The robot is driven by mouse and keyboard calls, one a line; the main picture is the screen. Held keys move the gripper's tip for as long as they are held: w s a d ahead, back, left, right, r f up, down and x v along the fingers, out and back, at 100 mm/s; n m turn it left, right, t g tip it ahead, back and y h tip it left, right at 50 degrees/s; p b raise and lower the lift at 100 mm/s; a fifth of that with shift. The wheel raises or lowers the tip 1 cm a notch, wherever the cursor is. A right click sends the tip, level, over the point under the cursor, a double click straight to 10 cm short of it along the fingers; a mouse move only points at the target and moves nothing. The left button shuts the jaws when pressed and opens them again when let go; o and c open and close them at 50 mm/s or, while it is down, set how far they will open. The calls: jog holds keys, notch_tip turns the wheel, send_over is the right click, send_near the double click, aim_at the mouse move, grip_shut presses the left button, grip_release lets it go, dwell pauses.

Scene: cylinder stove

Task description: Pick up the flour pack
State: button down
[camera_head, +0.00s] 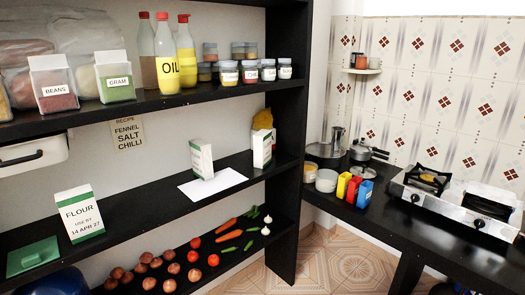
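A white pack with green bands labelled FLOUR, "use by 14 Apr 27" (79,214), stands on the middle shelf at the left, its label facing the camera. A second white and green pack (201,158) stands on the same shelf by a white sheet (222,182). A third white and green pack (262,148) stands farther right near the shelf's upright. The labels on these two are too small or turned to read. My gripper is not in view.
A green flat-lidded item (33,256) lies left of the flour pack. The upper shelf (180,100) overhangs the packs and holds jars, bottles and bags. Vegetables lie on the lower shelf (278,240). A counter (400,215) with a stove (455,200) is at right.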

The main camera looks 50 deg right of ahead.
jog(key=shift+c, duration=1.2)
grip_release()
